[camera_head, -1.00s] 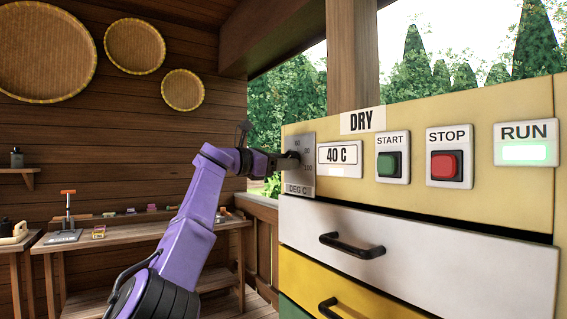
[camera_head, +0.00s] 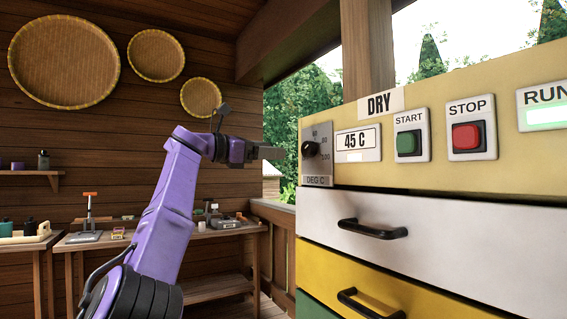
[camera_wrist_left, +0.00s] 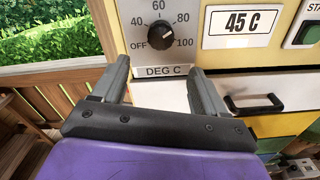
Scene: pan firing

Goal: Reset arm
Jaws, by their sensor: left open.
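My left gripper (camera_head: 272,151) is at the end of the purple arm, just left of the dryer panel. It also shows in the left wrist view (camera_wrist_left: 160,80), with its two fingers apart and nothing between them. The black temperature dial (camera_head: 310,149) is on the DEG C plate, clear of the fingers. In the left wrist view the dial (camera_wrist_left: 167,37) lies beyond the fingertips, with marks from OFF to 100. The display (camera_head: 358,142) reads 45 C. My right gripper is not in view.
The yellow dryer panel has a green START button (camera_head: 407,143), a red STOP button (camera_head: 467,136) and a lit RUN lamp (camera_head: 545,115). Drawers with black handles (camera_head: 372,229) sit below. A wooden workbench (camera_head: 215,231) stands behind my arm. Round woven trays (camera_head: 63,62) hang on the wall.

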